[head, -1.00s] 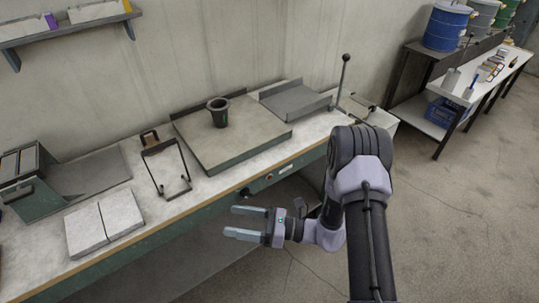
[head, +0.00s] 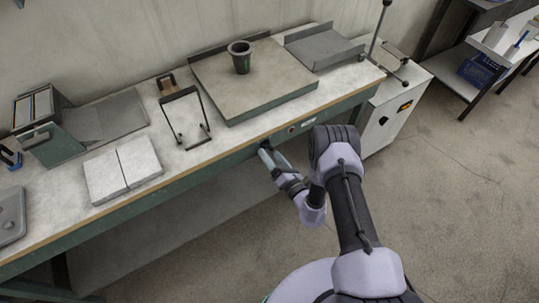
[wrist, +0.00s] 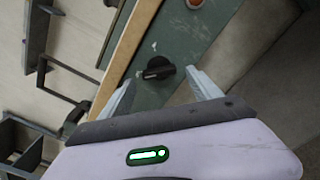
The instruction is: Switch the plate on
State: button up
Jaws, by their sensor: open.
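A black rotary knob (wrist: 158,68) sits on the green front panel of the bench. In the wrist view it lies between and just beyond the fingertips of my gripper (wrist: 165,84). The fingers stand apart, one on each side, and do not visibly touch it. In the head view my gripper (head: 265,154) is at the bench front below the plate, and the knob is mostly hidden there. The plate (head: 225,93) is a broad flat slab on the bench top. A dark pot (head: 241,63) stands upright on it.
A round red-and-white fitting (wrist: 194,3) is on the panel beside the knob. The bench's wooden edge (head: 165,178) runs above the panel. A wire stand (head: 186,118) and pale slabs (head: 123,170) lie left of the plate. A white cabinet (head: 392,118) stands to the right.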

jog(key=shift+x, duration=1.05)
jog(key=shift+d, duration=0.1)
jog(key=c, duration=1.4)
